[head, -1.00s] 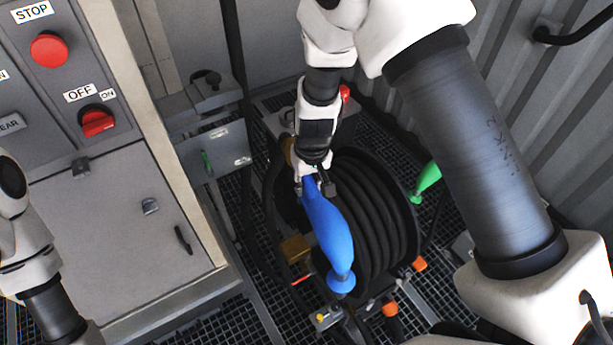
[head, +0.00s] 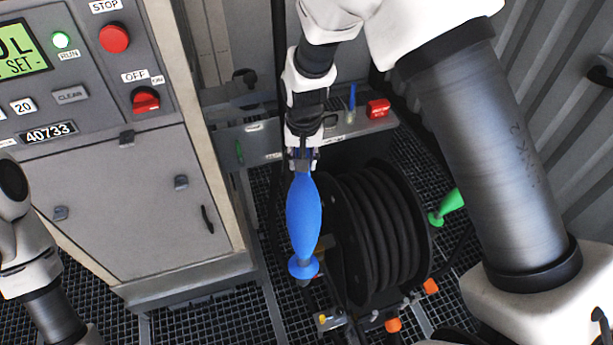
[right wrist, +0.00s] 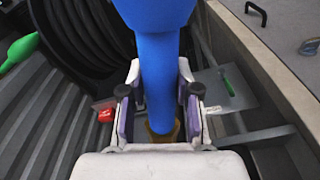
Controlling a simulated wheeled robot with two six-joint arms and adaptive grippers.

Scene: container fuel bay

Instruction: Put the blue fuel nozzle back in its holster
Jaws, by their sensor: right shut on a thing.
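The blue fuel nozzle (head: 304,215) hangs nearly straight down in the head view, in front of the left side of the hose reel. My right gripper (head: 302,160) is shut on its upper end. In the right wrist view the nozzle (right wrist: 158,75) runs between the two fingers (right wrist: 160,108), with a brownish-yellow tip at its lower end. I cannot tell a holster opening there. My left gripper is outside the head view; only my left arm shows.
A black hose reel (head: 385,235) stands on the grated floor. A green nozzle-like piece (head: 447,206) is at its right. A red block (head: 378,108) sits on the shelf's right end. A grey control cabinet (head: 130,190) stands at left, a corrugated wall (head: 570,130) at right.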

